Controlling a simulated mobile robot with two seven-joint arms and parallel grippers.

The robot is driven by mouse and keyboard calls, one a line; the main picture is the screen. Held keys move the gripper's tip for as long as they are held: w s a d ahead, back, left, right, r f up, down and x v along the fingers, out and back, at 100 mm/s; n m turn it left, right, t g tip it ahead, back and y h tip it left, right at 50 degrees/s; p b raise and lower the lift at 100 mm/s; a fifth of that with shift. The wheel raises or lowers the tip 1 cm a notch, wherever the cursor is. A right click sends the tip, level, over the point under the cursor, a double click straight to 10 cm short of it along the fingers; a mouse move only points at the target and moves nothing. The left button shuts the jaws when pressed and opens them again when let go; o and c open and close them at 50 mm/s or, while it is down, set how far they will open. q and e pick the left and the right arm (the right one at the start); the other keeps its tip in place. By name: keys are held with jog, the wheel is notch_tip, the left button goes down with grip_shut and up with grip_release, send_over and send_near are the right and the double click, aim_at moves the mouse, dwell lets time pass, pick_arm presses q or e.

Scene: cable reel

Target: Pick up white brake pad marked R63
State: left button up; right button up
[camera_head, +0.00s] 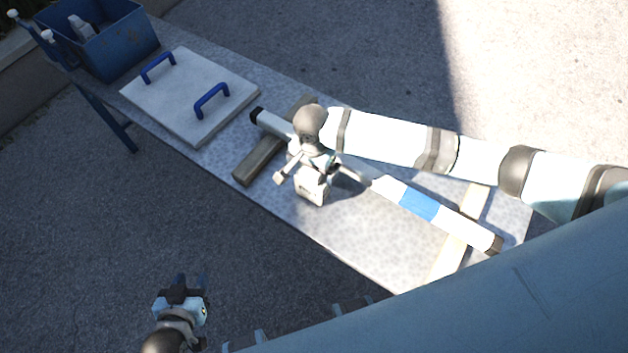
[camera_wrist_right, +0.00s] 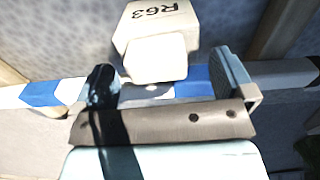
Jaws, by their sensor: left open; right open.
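The white brake pad marked R63 (camera_head: 312,190) is on the table (camera_head: 345,235), beside the long bar. In the right wrist view its R63 lettering shows on the upper part of the pad (camera_wrist_right: 155,28), just beyond my open fingers. My right gripper (camera_head: 308,168) is over the pad, open, partly covering it in the head view. The fingers (camera_wrist_right: 170,82) frame the pad's near end; whether they touch it cannot be told. My left gripper (camera_head: 187,284) is open and empty, low in the head view, away from the table.
The white bar with a blue band (camera_head: 418,204) lies across wooden blocks (camera_head: 258,160) close to my right gripper. A pale board with blue handles (camera_head: 185,100) and a blue bin (camera_head: 105,45) are further left. Table surface in front of the bar is clear.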

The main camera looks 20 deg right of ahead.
jog(key=f, duration=0.3)
jog(key=shift+d+f, duration=0.2)
jog(key=shift+f, duration=0.05)
jog(key=c, duration=1.1)
jog(key=shift+w+r, duration=0.1)
jog(key=shift+c, duration=0.4)
